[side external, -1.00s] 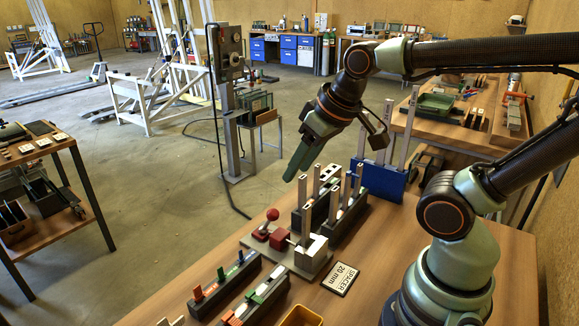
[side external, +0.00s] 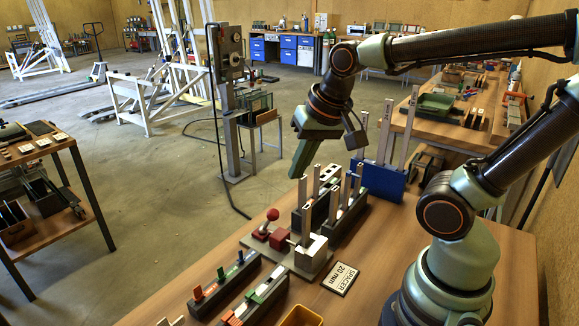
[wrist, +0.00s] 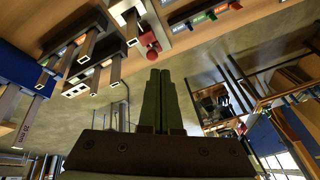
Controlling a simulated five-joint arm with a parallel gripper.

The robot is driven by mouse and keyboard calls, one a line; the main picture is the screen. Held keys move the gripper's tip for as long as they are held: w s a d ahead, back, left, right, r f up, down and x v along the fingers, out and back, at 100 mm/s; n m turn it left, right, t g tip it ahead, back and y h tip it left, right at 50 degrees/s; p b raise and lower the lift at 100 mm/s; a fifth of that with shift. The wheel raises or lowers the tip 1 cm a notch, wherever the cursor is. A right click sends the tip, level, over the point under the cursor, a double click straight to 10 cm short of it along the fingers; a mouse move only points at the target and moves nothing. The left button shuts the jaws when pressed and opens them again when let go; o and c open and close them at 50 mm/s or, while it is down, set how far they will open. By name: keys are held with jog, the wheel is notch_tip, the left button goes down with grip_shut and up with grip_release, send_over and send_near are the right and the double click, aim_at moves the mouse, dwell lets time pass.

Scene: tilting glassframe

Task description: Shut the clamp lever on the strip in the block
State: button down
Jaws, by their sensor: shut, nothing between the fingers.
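The clamp's lever with a round red knob (side external: 272,214) stands up at the left of a grey base plate (side external: 258,245), knob at the top. A red clamp piece (side external: 279,239) sits between it and the pale block (side external: 312,254). A thin upright strip (side external: 306,228) stands in the block. My gripper (side external: 295,174) is shut and empty, in the air above and behind the clamp, apart from the knob. In the wrist view its two fingers (wrist: 160,76) lie side by side, and the red knob (wrist: 151,54) is just left of and beyond their tips.
Dark racks holding several upright strips (side external: 340,210) stand right behind the block. A blue stand (side external: 382,182) with tall posts is farther back.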

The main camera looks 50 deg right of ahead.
aim_at(269, 221)
jog(key=w+d+f+m+g, duration=0.1)
jog(key=d+f+m+g, duration=0.1)
jog(key=m, duration=1.2)
jog(key=w+d+f+m+g, duration=0.2)
jog(key=f+m, duration=0.3)
jog(key=m, duration=0.8)
jog(key=shift+f+m+g, duration=0.15)
jog(key=shift+m+g, duration=0.25)
jog(key=shift+g, duration=0.1)
jog(key=shift+w, duration=0.1)
jog(key=f, duration=1)
jog(key=shift+d+f, duration=0.15)
jog(key=shift+d, duration=0.1)
jog(key=shift+w+a+r, duration=0.15)
jog(key=shift+w+r, duration=0.1)
jog(key=shift+w, duration=0.3)
jog(key=shift+w+a+r, duration=0.1)
jog(key=shift+w+r, duration=0.15)
jog(key=shift+w, duration=0.25)
jog(key=shift+w+a+r, duration=0.15)
jog(key=shift+w+r, duration=0.05)
jog(key=shift+w, duration=0.45)
